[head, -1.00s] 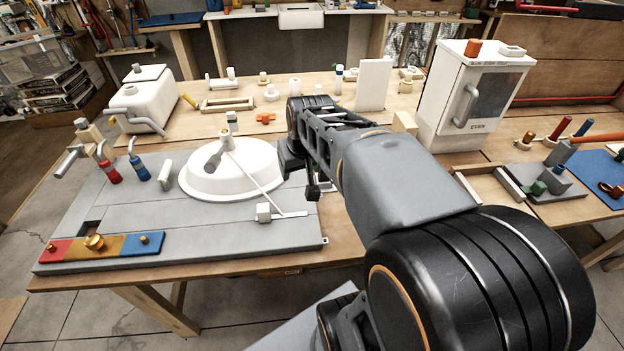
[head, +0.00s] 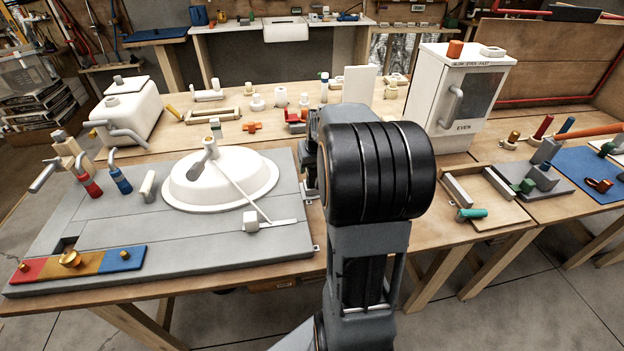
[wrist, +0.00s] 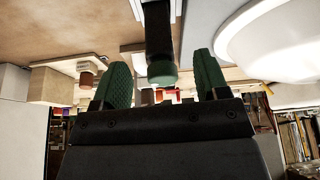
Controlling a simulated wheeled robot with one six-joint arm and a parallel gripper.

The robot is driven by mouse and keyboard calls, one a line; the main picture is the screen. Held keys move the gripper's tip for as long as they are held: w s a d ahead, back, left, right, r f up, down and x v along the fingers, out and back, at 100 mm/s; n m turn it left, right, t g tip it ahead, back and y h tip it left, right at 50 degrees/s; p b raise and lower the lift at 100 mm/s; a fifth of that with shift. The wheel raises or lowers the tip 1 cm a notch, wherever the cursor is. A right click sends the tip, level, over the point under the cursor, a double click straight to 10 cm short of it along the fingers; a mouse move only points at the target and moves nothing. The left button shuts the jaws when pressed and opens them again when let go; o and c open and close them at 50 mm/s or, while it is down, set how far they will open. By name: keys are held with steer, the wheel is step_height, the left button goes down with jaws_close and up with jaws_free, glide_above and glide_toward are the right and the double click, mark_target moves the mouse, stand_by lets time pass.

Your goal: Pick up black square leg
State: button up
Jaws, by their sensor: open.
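In the wrist view my gripper (wrist: 161,82) is open, with a green pad on each of its two fingers. A dark, straight-sided bar (wrist: 158,28) with a rounded green end comes down from the top of that view, between and beyond the fingertips. It looks like the black square leg, but I cannot be sure. The fingers stand to either side of its green end, with a gap on each side; whether they touch it cannot be told. In the head view my arm's black joint hides most of the gripper area, and I cannot make out the leg there.
A grey board (head: 95,225) with a white basin (head: 225,180) lies left of my arm. A white cabinet (head: 465,100) stands at the back right. An open wooden tray (head: 505,215) with a teal cylinder (head: 471,213) sits at the right. An orange part (head: 251,127) lies behind the basin.

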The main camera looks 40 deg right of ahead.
mark_target(313, 168)
steer(key=shift+x, duration=2.5)
steer(key=shift+w+d+r, duration=0.1)
steer(key=shift+w+d, duration=0.05)
steer(key=shift+c, duration=0.5)
steer(key=c, duration=1)
jaws_close()
steer(key=shift+r, duration=0.1)
